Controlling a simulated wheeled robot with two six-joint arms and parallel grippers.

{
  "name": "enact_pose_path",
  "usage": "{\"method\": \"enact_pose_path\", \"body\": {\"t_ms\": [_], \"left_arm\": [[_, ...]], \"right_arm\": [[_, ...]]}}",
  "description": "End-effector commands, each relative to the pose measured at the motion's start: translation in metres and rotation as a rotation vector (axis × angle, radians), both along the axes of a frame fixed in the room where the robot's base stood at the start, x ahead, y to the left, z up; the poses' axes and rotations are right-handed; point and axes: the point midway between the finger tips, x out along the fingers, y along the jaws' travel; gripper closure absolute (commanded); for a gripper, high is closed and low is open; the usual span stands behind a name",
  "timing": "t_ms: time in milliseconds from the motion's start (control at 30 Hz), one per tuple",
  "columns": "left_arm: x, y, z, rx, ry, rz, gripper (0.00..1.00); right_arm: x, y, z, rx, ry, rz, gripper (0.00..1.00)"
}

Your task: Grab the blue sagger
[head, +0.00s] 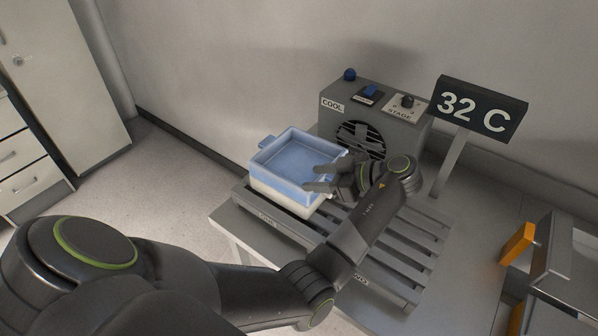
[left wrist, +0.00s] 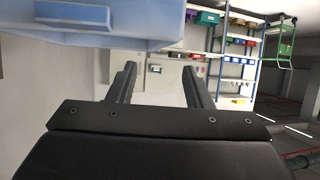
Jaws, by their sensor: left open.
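The blue sagger (head: 292,158) is an open, box-shaped tray with a small lug on its side. It sits on a cream-white block or tray on the slatted rack, in front of the cooling unit. My left gripper (head: 315,178) is open at the sagger's right side, with its fingers pointing left toward it. In the left wrist view the sagger (left wrist: 120,25) fills the upper left, above the fingers of my left gripper (left wrist: 157,85). Nothing is between the fingers. Whether a finger touches the sagger I cannot tell. My right gripper is not in view.
The grey cooling unit (head: 375,115) with a fan, switch and knob stands behind the sagger. A "32 C" sign (head: 478,108) is on a post to its right. The slatted rack (head: 415,240) has bare slats at right. A cabinet (head: 60,80) stands far left.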

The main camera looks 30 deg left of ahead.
Motion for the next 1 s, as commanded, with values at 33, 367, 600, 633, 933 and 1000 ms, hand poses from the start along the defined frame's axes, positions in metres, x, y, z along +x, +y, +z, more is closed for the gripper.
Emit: {"method": "enact_pose_path", "body": {"t_ms": [33, 367, 600, 633, 933, 1000], "left_arm": [[-0.001, 0.005, -0.008, 0.001, -0.003, 0.001, 0.54], [-0.004, 0.027, -0.015, 0.0, -0.001, 0.0, 0.54], [-0.007, 0.041, -0.022, 0.002, 0.002, 0.0, 0.54], [-0.007, 0.044, -0.024, 0.002, 0.002, 0.0, 0.54], [-0.012, 0.074, -0.039, 0.0, 0.0, -0.001, 0.54], [-0.012, 0.073, -0.039, -0.001, 0.0, -0.001, 0.54]], "right_arm": [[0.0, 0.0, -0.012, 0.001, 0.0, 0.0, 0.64], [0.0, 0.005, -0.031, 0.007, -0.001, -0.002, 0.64], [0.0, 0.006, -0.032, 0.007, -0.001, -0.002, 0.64], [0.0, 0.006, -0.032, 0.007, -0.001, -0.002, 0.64], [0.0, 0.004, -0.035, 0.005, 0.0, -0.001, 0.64], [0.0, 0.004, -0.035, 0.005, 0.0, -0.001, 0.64]]}}
